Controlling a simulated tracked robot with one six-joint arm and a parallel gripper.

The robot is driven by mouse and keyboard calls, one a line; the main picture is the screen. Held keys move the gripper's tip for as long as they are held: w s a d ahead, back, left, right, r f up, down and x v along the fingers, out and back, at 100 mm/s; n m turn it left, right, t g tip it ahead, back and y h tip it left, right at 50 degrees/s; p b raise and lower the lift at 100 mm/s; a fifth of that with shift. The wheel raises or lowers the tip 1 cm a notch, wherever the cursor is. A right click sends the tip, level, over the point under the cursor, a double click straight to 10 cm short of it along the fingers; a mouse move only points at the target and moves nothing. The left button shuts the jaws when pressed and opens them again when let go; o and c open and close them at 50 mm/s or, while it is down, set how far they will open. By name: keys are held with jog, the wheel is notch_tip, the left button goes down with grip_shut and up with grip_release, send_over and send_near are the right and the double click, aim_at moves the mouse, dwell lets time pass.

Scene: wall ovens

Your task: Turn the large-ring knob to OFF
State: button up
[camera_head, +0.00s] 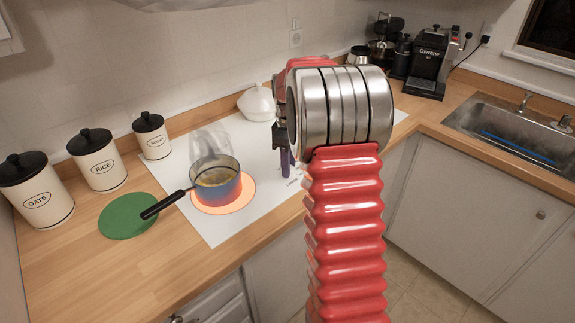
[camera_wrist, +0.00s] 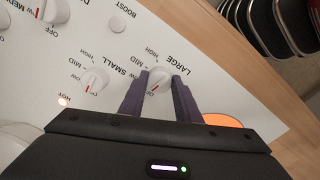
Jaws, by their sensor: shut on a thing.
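The large-ring knob (camera_wrist: 158,79) is a white round knob with a red pointer line, beside the word LARGE in the wrist view. My gripper (camera_wrist: 160,82) has its two purple fingers on either side of this knob and is shut on it. In the head view my gripper (camera_head: 285,160) reaches down to the white cooktop (camera_head: 215,232), and my arm hides the knob there. A pot (camera_head: 216,184) stands on a glowing orange ring (camera_head: 224,209), with pale steam above it.
The knob marked SMALL (camera_wrist: 94,80) is close to my left finger in the wrist view, and another knob (camera_wrist: 55,10) is farther up. A green round mat (camera_head: 127,216) lies left of the pot, under its black handle (camera_head: 165,204). Several canisters stand along the wall.

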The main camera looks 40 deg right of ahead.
jog(key=shift+w+d+r+n, duration=0.1)
jog(key=shift+n, duration=1)
jog(key=o, duration=1.1)
jog(key=shift+c, duration=0.2)
notch_tip(320, 180, up, 14)
jog(key=shift+s+a+f, duration=0.2)
jog(key=shift+a, duration=0.05)
